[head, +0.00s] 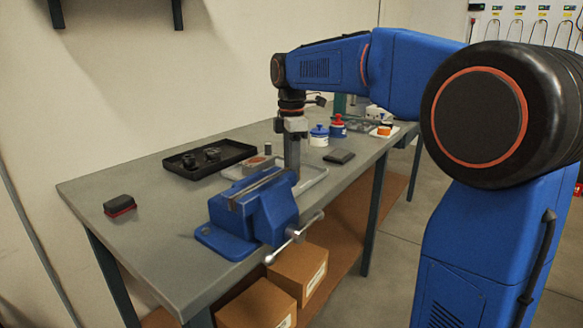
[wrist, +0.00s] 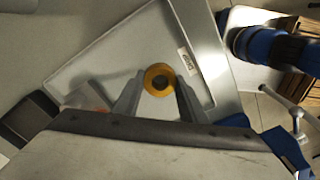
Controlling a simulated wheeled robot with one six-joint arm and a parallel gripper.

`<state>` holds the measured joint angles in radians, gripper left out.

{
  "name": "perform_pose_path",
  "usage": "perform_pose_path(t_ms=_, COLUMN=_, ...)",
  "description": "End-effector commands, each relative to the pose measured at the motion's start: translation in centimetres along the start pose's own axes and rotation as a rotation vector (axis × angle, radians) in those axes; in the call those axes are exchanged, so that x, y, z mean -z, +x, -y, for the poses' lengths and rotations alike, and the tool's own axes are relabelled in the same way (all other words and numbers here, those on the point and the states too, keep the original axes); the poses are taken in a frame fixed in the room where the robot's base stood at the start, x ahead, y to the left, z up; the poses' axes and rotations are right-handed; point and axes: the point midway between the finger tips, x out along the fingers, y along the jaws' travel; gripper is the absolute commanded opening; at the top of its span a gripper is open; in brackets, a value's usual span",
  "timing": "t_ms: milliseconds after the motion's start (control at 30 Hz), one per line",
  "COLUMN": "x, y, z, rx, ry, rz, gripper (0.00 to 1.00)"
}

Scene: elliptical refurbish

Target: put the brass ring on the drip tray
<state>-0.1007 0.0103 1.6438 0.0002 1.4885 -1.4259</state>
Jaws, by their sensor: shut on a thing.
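The brass ring (wrist: 159,68) is a small golden ring between my fingertips in the wrist view. My gripper (wrist: 159,80) is shut on it and points down. The light grey drip tray (wrist: 105,65) lies below and around the ring in the wrist view, with a small label reading "Drip" at its right side. In the head view the drip tray (head: 316,178) lies on the bench behind the blue vise, and my gripper (head: 291,168) is over it. The vise hides the fingertips and ring there. I cannot tell whether the ring touches the tray.
The blue vise (head: 258,212) stands close in front of the tray. A black tray (head: 225,150) with dark parts lies to the left. Blue (head: 319,138) and red-capped (head: 338,127) containers and a dark flat block (head: 340,156) are to the right. The bench's left part is mostly clear.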

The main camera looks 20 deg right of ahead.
Motion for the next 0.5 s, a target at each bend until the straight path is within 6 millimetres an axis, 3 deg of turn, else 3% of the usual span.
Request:
perform_pose_path(t_ms=333, x=0.0, y=0.26, z=0.0, rx=-0.001, ry=0.0, rz=0.0, gripper=0.02)
perform_pose_path(t_ms=367, x=0.0, y=0.29, z=-0.01, rx=-0.001, ry=0.0, rz=0.0, gripper=0.42)
perform_pose_path(t_ms=433, x=0.0, y=0.27, z=-0.01, rx=-0.001, ry=0.0, rz=0.0, gripper=0.56)
perform_pose_path(t_ms=500, x=0.0, y=0.26, z=-0.01, rx=-0.001, ry=0.0, rz=0.0, gripper=0.56)
